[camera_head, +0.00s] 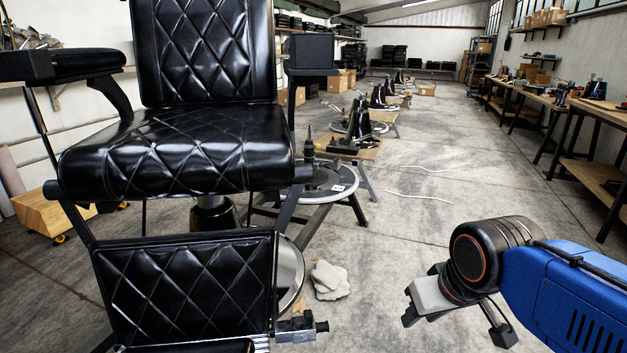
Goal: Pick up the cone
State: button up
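I cannot clearly make out a cone in the head view. A small dark pointed thing (309,144) stands upright by the low wooden table behind the chair, but it is too small to tell what it is. My gripper (428,298) is at the lower right, above the concrete floor, in front of my dark wrist and blue arm. It is well apart from the pointed thing and touches nothing I can see. The wrist partly hides its fingers, so their opening is unclear.
A black quilted barber chair (185,150) fills the left, its footrest (190,285) low in front. White rubble (329,279) and a small metal part (298,328) lie beside it. Workbenches (597,112) line the right wall. The middle floor (440,150) is mostly clear.

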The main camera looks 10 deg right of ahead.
aim_at(359, 124)
jog(key=z, duration=0.75)
jog(key=i+z, duration=0.35)
jog(key=i, duration=5.95)
jog(key=i+u, duration=0.2)
jog(key=i, duration=0.5)
jog(key=i+l+u, duration=0.15)
jog(key=i, duration=0.55)
jog(key=u, duration=1.85)
jog(key=l, duration=0.1)
